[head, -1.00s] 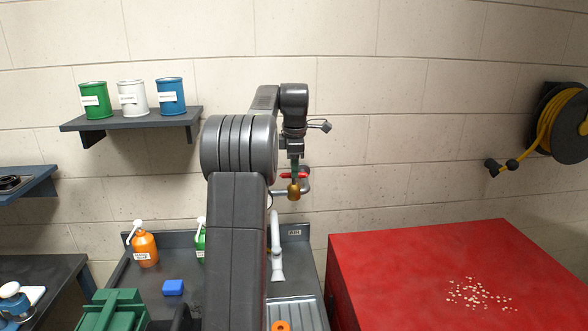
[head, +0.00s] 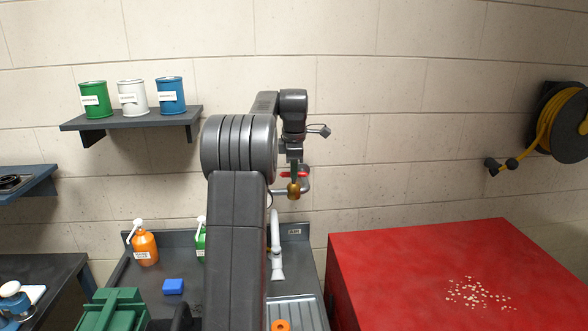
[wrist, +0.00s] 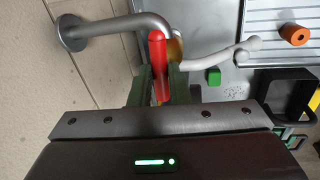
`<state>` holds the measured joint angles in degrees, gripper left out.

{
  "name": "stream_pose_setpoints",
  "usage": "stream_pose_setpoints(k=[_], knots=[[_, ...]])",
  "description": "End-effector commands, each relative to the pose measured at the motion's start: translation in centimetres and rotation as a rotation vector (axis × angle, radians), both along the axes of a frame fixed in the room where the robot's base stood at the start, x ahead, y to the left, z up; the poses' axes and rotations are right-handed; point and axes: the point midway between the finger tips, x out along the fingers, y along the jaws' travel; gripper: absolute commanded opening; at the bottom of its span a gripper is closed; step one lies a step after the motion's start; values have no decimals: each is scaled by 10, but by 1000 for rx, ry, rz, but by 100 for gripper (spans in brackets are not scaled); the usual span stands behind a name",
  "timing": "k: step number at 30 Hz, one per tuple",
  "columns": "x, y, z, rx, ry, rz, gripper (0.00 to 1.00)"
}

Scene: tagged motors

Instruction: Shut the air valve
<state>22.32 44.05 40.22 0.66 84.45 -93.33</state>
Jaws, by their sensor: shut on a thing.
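The air valve has a red lever handle (head: 294,174) on a brass body (head: 293,190), fixed to a grey pipe (head: 306,180) that comes out of the wall. In the wrist view the red handle (wrist: 158,62) runs down between my gripper's fingers. My gripper (wrist: 158,85) is shut on the handle. The handle's lower end is partly hidden by the gripper. Most of the brass body is hidden in the wrist view.
A red cabinet top (head: 420,290) lies to the right. A shelf (head: 135,118) with cans hangs at the left. The wall is close behind the valve.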

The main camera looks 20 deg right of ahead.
Motion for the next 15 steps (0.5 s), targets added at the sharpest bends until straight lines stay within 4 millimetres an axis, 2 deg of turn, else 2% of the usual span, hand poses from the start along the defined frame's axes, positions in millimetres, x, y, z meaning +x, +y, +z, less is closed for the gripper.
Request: stream_pose_setpoints(k=[8,15], knots=[[0,1,0,0,1,-139,0],[1,2,0,-1,1,-351,0]])
